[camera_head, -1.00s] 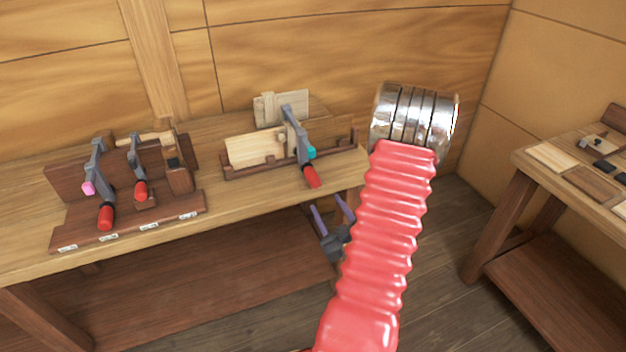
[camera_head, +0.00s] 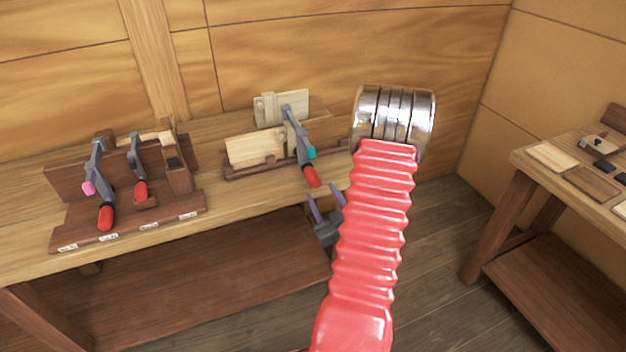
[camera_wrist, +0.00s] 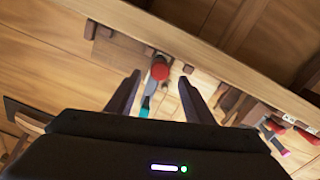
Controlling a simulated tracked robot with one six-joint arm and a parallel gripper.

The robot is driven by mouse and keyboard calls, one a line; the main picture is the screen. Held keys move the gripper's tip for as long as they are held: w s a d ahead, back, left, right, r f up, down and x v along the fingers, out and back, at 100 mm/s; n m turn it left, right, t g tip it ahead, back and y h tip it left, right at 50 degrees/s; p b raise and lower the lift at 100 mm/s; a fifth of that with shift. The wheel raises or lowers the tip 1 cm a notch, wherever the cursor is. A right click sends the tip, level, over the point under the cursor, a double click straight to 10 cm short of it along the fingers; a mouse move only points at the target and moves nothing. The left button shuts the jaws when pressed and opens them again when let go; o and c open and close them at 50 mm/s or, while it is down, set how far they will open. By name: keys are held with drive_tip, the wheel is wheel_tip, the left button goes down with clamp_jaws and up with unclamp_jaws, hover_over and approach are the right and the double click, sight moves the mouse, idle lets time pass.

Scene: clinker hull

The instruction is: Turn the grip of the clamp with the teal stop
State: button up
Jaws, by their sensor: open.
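The clamp with the teal stop (camera_head: 297,140) has a grey bar and a red grip (camera_head: 312,177). It sits at the right part of the workbench, against pale wood pieces, with its grip pointing toward the bench's front edge. In the wrist view the red grip (camera_wrist: 160,68) and the teal stop (camera_wrist: 146,106) show between the fingers. My gripper (camera_head: 326,203) is open and empty in front of the bench, below the grip in the head view. The wrist view also shows my gripper (camera_wrist: 158,82), with the fingers apart on either side of the grip. I cannot tell how far the grip is from the fingertips.
A clamp with a pink stop (camera_head: 96,170), another red-gripped clamp (camera_head: 137,166) and a wooden plane (camera_head: 178,170) stand in a rack (camera_head: 130,226) at the bench's left. A second table (camera_head: 520,158) with small blocks stands right. Floor between is clear.

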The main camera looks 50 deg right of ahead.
sight(316, 185)
drive_tip(key=x, duration=0.8)
drive_tip(key=shift+w+d, duration=0.1)
drive_tip(key=shift+w, duration=0.1)
drive_tip(key=shift+c, duration=0.6)
drive_tip(key=c, duration=0.9)
